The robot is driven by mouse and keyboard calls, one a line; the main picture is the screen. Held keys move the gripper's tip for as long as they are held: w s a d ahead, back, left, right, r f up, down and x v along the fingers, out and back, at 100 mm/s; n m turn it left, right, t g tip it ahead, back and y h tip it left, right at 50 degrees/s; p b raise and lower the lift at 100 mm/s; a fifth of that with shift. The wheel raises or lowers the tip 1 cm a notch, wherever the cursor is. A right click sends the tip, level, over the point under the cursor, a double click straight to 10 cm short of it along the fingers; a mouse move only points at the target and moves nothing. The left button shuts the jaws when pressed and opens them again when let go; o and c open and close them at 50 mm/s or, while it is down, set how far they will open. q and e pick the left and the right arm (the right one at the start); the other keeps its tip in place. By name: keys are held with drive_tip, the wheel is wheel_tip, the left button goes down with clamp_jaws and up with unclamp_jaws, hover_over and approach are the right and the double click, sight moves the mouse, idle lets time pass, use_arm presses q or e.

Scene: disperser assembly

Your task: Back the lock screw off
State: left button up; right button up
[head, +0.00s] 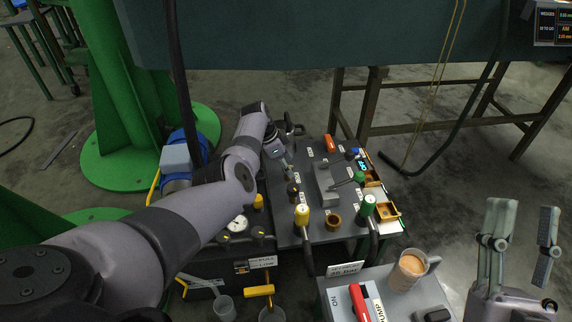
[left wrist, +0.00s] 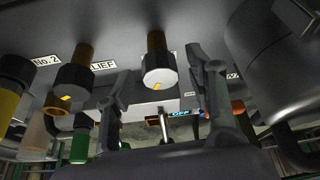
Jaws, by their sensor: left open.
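My left gripper (head: 286,163) reaches over the grey panel from the upper left and is small in the head view. In the left wrist view its two fingers (left wrist: 160,72) stand apart. A thin metal rod (left wrist: 164,124) shows beyond the knob. I cannot tell which part is the lock screw. My right gripper (head: 524,214) is open and empty at the right, away from the panel.
The panel (head: 283,234) carries a yellow-topped handle (head: 302,214), a green-topped handle (head: 367,205), a brass cup (head: 333,221) and an orange handle (head: 330,143). In the wrist view, a dark knob (left wrist: 75,78) and large grey cylinder (left wrist: 262,75) flank the fingers. A mug (head: 406,272) stands at front right.

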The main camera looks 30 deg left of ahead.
use_arm(q)
drive_tip(key=shift+c, duration=0.6)
drive_tip(key=c, duration=1)
drive_tip(key=shift+c, duration=0.2)
